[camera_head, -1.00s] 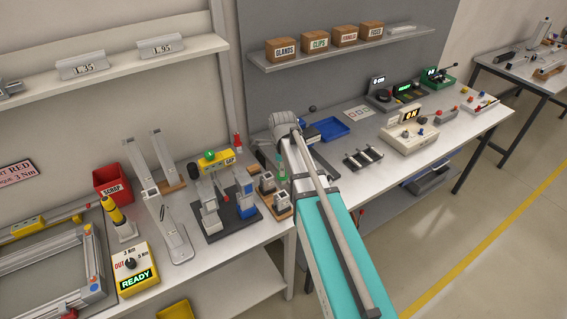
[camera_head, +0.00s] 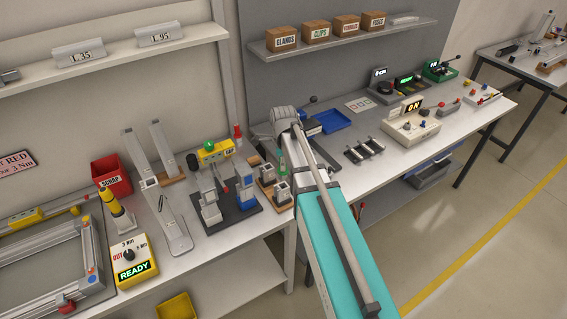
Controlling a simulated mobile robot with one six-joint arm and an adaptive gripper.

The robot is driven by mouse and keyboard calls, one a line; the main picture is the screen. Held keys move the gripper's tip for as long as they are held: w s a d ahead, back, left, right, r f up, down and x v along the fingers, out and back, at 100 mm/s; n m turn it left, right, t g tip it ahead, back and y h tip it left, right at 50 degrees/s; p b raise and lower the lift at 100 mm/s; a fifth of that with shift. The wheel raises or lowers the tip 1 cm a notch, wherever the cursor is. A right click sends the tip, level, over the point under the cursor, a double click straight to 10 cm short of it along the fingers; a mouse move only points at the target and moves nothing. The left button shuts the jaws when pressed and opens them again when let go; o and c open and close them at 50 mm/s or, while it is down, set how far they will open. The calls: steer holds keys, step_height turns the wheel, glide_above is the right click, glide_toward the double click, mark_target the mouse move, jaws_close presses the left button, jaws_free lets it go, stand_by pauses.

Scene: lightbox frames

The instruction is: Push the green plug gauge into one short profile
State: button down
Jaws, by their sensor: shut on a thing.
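My gripper (camera_head: 279,150) hangs below my wrist at the back of the bench, partly hidden by my arm. A slim green piece, which looks like the green plug gauge (camera_head: 282,161), shows at its tip, and the jaws are shut on it. Just below and beside it, short grey profiles (camera_head: 267,174) stand upright on a wooden block (camera_head: 266,191). Another short profile (camera_head: 283,192) stands nearer the front, close to my arm. I cannot tell whether the gauge touches or enters a profile.
Left of the block is a dark fixture (camera_head: 236,215) with clamps and a yellow unit with a green lamp (camera_head: 209,146). A tall grey stand (camera_head: 160,190) and red scrap bin (camera_head: 112,178) are further left. A blue tray (camera_head: 331,121) and slotted rack (camera_head: 364,150) lie right of my arm.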

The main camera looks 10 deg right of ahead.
mark_target(284, 177)
steer(key=shift+f+b, duration=1.5)
steer(key=shift+f, duration=0.25)
steer(key=shift+f+b, duration=2.05)
stand_by(1.0)
steer(key=shift+c, duration=1.8)
jaws_free()
steer(key=shift+r, duration=0.15)
